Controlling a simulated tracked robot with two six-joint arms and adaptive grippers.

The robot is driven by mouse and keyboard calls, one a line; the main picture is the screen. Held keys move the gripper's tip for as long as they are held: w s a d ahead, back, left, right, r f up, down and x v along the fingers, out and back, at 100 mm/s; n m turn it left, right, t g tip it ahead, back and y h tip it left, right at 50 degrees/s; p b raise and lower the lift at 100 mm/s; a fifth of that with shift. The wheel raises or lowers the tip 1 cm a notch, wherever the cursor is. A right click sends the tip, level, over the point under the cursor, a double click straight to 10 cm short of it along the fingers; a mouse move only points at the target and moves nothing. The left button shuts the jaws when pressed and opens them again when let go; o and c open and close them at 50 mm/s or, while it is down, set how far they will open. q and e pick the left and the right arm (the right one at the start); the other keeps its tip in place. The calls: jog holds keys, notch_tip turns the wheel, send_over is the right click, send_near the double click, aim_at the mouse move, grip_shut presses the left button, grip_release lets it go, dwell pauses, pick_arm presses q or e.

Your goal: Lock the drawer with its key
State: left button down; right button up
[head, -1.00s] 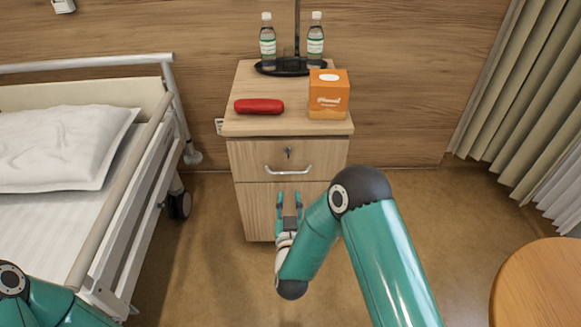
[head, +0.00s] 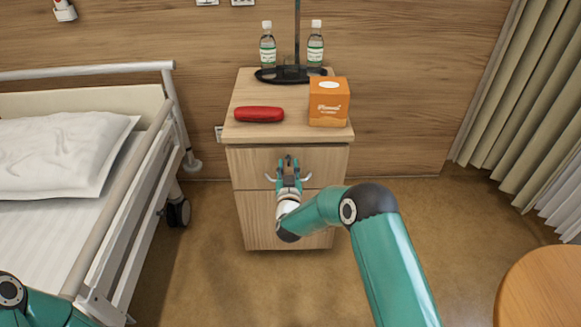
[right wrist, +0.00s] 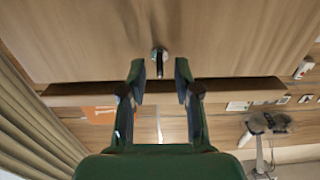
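The bedside cabinet's upper drawer (head: 252,158) is closed, with a silver bar handle (head: 270,178) across its front. The small dark key (head: 288,159) is in the lock above the handle. In the right wrist view the key (right wrist: 159,55) stands out from the wooden drawer front. My right gripper (head: 288,167) is in front of the drawer and hides the middle of the handle. In the right wrist view its two fingers (right wrist: 160,78) are spread, with the key centred between them near the tips. I see no finger touching it. My left gripper is out of view.
On the cabinet top (head: 245,92) are a red case (head: 259,114), an orange tissue box (head: 329,103) and a dark tray (head: 268,78) with two bottles. A bed with a rail (head: 125,187) stands left. A round wooden table (head: 545,290) is at lower right.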

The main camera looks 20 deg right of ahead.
jog(key=shift+w, duration=0.15)
grip_shut()
jog(key=shift+d, duration=0.45)
jog(key=m+b, duration=0.5)
jog(key=b, duration=0.1)
jog(key=m+b, duration=0.5)
jog(key=b, duration=0.2)
jog(key=m+b, duration=0.5)
jog(key=b, duration=0.2)
jog(key=shift+f, duration=0.4)
jog(key=shift+r+m+b, duration=0.15)
jog(key=shift+m+b, duration=1)
jog(key=shift+m, duration=0.35)
